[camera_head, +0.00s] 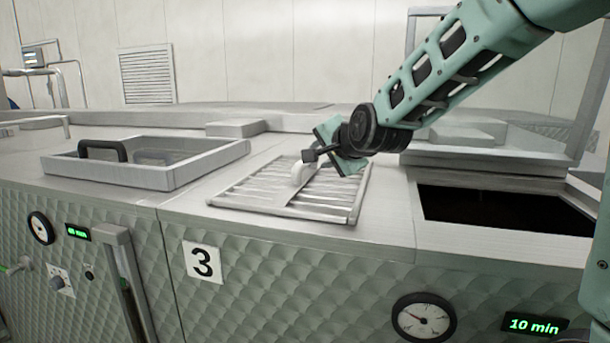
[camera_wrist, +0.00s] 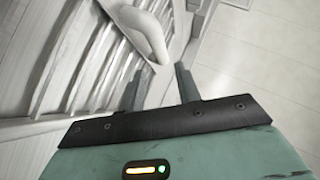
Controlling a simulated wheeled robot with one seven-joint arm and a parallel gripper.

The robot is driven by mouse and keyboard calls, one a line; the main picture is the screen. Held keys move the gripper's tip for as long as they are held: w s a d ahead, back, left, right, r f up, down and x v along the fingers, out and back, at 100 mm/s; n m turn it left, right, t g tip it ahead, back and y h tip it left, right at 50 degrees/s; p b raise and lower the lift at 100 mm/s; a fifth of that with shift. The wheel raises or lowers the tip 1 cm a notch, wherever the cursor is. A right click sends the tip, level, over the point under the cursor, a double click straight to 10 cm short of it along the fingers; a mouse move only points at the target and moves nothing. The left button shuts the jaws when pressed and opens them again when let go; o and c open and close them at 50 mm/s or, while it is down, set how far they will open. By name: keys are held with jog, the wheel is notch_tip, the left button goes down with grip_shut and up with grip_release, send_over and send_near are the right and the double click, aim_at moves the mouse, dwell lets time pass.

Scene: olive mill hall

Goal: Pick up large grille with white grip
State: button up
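The large grille (camera_head: 335,207), a flat grey metal grating, lies on the counter top above the number 3 sign. Its white grip (camera_head: 298,174) stands up at the middle of its crossbar. My gripper (camera_head: 311,157) is at the grip's upper right, partly overlapping it in the head view. In the wrist view the grille (camera_wrist: 80,62) fills the upper left, and the curved white grip (camera_wrist: 147,32) lies just beyond my fingertips (camera_wrist: 160,77). The two fingers are apart with nothing held between them. Whether a finger touches the grip I cannot tell.
Left of the grille is a raised metal frame (camera_head: 168,178) with a black handle (camera_head: 103,149). To the right is a dark open hatch (camera_head: 500,207) with its lid raised behind it. Dials and green displays are on the quilted front panel (camera_head: 300,285).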

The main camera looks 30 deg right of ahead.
aim_at(316, 182)
jog(key=p+x, duration=0.1)
jog(key=x, duration=0.3)
jog(key=p+x, duration=0.3)
jog(key=x, duration=0.1)
jog(key=shift+w, duration=0.2)
jog(key=shift+w+f+p, duration=0.35)
grip_shut()
dwell(1.0)
jog(key=shift+r, duration=0.15)
